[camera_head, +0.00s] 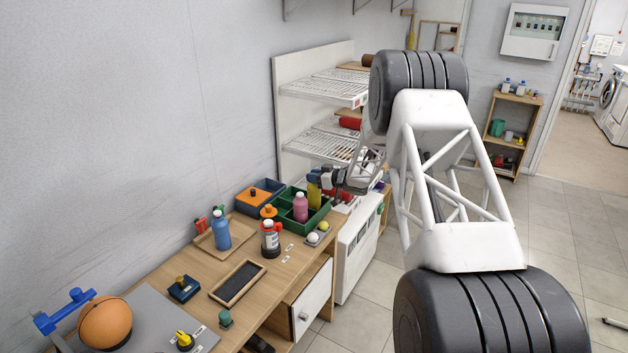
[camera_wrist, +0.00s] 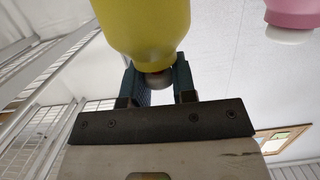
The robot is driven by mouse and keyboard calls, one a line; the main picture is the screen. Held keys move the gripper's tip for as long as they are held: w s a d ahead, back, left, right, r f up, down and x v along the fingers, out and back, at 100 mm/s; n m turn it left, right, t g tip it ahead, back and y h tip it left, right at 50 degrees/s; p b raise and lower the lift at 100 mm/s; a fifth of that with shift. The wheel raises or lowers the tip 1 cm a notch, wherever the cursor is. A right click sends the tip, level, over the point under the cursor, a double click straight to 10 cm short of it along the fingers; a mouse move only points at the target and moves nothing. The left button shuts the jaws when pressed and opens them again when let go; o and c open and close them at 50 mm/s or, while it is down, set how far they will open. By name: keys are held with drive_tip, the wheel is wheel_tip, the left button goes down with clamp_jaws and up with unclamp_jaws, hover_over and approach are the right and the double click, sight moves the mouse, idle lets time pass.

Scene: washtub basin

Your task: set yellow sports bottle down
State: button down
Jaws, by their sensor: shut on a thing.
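The yellow sports bottle (camera_head: 314,193) is at the far right part of the green divided tray (camera_head: 284,226) in the head view. My gripper (camera_head: 325,178) reaches it from the right. In the wrist view the yellow bottle (camera_wrist: 140,25) fills the top centre, and my gripper (camera_wrist: 158,82) is shut on its narrow greyish end. Whether the bottle's base touches the tray floor cannot be told; its lower part is hidden by the tray and nearby things.
A pink bottle (camera_head: 300,207) stands in the green tray, close left of the yellow one; it also shows in the wrist view (camera_wrist: 285,12). A blue box (camera_head: 258,195), an orange-topped item (camera_head: 268,212) and a white-and-dark bottle with red (camera_head: 270,240) are nearby. A wire rack (camera_head: 325,90) stands behind.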

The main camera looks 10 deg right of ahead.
drive_tip(key=shift+f, duration=0.75)
drive_tip(key=c, duration=0.9)
unclamp_jaws()
drive_tip(key=shift+d, duration=0.1)
drive_tip(key=v, duration=1.2)
